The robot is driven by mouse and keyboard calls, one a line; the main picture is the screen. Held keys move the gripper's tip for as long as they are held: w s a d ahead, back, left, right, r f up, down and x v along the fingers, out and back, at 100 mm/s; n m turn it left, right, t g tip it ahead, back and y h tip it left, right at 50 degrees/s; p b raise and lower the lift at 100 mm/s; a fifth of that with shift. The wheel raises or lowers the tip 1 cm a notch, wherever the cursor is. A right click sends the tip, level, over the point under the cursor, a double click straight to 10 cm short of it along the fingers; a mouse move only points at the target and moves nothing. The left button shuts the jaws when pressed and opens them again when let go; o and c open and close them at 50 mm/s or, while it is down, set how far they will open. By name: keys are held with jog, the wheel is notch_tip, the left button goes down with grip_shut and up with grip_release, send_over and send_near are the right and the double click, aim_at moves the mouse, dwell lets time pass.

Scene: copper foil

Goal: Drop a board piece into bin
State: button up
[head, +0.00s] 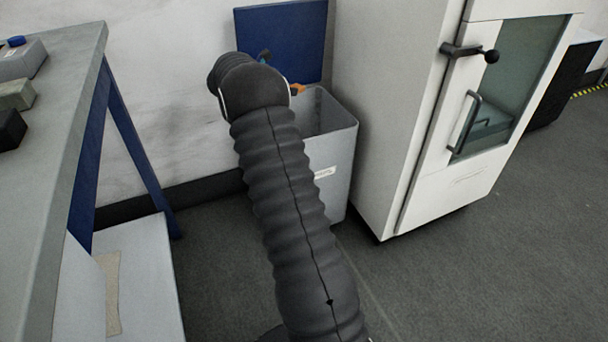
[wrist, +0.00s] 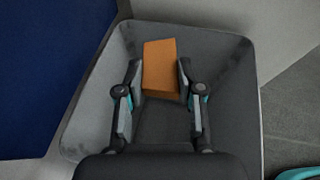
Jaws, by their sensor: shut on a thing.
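My gripper (wrist: 160,78) is shut on an orange-brown board piece (wrist: 160,55), with one finger on each side of it, in the wrist view. The grey bin (wrist: 228,70) lies open beyond the fingers, and the held piece appears inside its rim outline. In the head view the bin (head: 340,155) stands on the floor, its mouth partly hidden by my arm. A small orange bit of the piece (head: 297,89) shows beside my wrist there. Most of my gripper is hidden behind my wrist in that view. The height of the piece over the bin floor is unclear.
A blue panel (head: 285,35) stands behind the bin against the wall. A white cabinet (head: 385,100) with a glass door is close to the bin's right. A grey-topped bench (head: 60,130) with blue legs stands left. Open floor (head: 450,270) lies front right.

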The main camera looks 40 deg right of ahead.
jog(key=d, duration=0.1)
jog(key=d+g, duration=0.1)
jog(key=s+d+m, duration=0.1)
jog(key=shift+d+f, duration=0.1)
jog(key=shift+f, duration=0.3)
jog(key=shift+d+f+m+g, duration=0.25)
jog(key=shift+d+m+g, duration=0.05)
jog(key=shift+d+g, duration=0.1)
notch_tip(320, 180, down, 6)
jog(key=b, duration=0.5)
jog(key=shift+r+b, duration=0.2)
jog(key=shift+b, duration=0.15)
jog(key=o, duration=1.2)
jog(key=shift+c, duration=0.2)
jog(key=shift+a, duration=0.15)
jog(key=v, duration=1.2)
